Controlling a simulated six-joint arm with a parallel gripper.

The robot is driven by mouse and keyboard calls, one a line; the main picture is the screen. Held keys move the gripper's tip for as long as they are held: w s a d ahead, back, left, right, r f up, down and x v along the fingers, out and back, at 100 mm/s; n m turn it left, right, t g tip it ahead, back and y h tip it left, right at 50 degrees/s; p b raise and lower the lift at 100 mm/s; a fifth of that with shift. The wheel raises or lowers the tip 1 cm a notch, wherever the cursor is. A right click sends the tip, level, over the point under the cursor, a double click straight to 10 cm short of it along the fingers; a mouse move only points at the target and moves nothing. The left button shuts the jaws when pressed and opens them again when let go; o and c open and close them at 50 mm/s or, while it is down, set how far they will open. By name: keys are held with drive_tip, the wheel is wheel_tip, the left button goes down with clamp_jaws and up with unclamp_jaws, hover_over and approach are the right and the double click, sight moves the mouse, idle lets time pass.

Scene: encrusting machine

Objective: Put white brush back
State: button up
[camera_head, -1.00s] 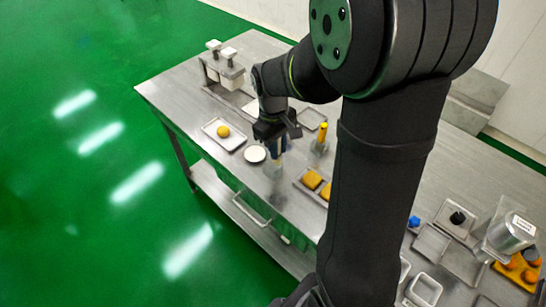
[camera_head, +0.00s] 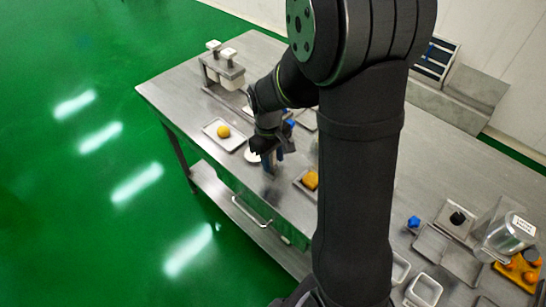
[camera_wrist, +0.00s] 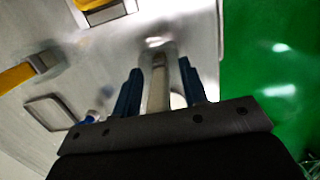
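The white brush shows as a pale upright handle (camera_wrist: 157,92) in the wrist view, between the two blue fingers of my gripper (camera_wrist: 160,76). A gap shows on each side of the handle, so my gripper looks open around it. A shiny metal part (camera_wrist: 155,43) shows at the far end of the handle; I cannot tell whether it is the brush's holder. In the head view my gripper (camera_head: 270,166) points down near the table's front edge, beside a white round dish (camera_head: 252,156). The brush is hidden there by the gripper.
A tray with a yellow ball (camera_head: 223,131) lies to the left, and a tray with a yellow piece (camera_head: 310,180) to the right. A machine (camera_head: 508,234) is at far right.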

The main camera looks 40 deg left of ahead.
drive_tip(key=r, duration=0.4)
drive_tip(key=a+r, duration=0.1)
drive_tip(key=r, duration=0.7)
drive_tip(key=shift+a+r, duration=0.15)
drive_tip(key=shift+a, duration=0.05)
drive_tip(key=f, duration=0.4)
drive_tip(key=d+f, duration=0.1)
drive_tip(key=f, duration=0.6)
drive_tip(key=shift+d+f, duration=0.2)
drive_tip(key=shift+f, duration=0.15)
drive_tip(key=shift+r, duration=1.8)
drive_tip(key=shift+f, duration=0.1)
